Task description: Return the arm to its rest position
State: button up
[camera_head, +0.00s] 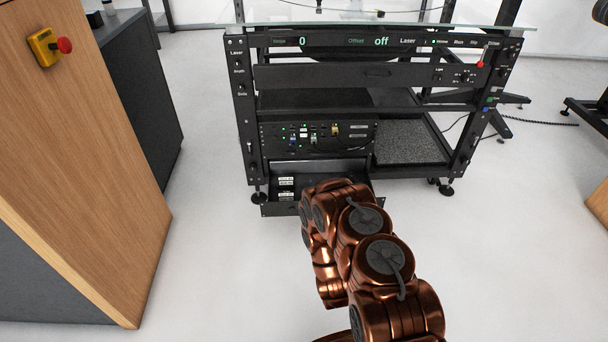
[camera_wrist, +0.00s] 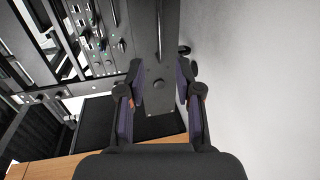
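My copper arm (camera_head: 365,250) reaches forward from the lower right toward the bottom of the black turntable rack (camera_head: 245,110). In the head view my gripper is hidden behind the arm links. In the wrist view my gripper (camera_wrist: 159,80) is open, its two dark fingers apart. A low drawer (camera_head: 280,210) with white labels inside stands pulled out at the rack's base, close to the far end of my arm.
A wood-sided cabinet (camera_head: 80,150) with a red emergency button (camera_head: 64,45) stands at left. A panel of switches and cables (camera_head: 315,138) is above the drawer. A glass top (camera_head: 300,20) covers the rack. White floor (camera_head: 220,270) is clear on both sides of my arm.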

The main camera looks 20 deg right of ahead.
jog(key=w+a+r+m+g+y+p, duration=0.1)
jog(key=w+r+m+g+p, duration=0.2)
jog(key=r+p, duration=0.7)
jog(key=w+a+r+m+g+p, duration=0.1)
jog(key=r+m+g+p, duration=0.25)
jog(key=r, duration=1.25)
jog(key=s+a+r+m+g+y+p, duration=0.1)
jog(key=s+r+m+p, duration=0.15)
jog(key=r, duration=0.35)
jog(key=s+a+r+m+g+p, duration=0.1)
jog(key=s+a+r+p, duration=0.15)
jog(key=r, duration=0.45)
jog(key=s+a+r+m+g+y+p, duration=0.1)
jog(key=s+r+g+p, duration=0.3)
jog(key=s+r, duration=1.4)
jog(key=s+a+r+m+g+p, duration=0.3)
jog(key=s+r+p, duration=0.8)
jog(key=s+r, duration=0.6)
jog(key=s+m+g, duration=0.1)
jog(key=s, duration=0.2)
jog(key=shift+a+r+y+p, duration=0.3)
jog(key=shift+a+r+y, duration=0.05)
jog(key=shift+r+y, duration=0.05)
jog(key=shift+o, duration=0.3)
jog(key=shift+s+g, duration=0.1)
jog(key=shift+g, duration=0.15)
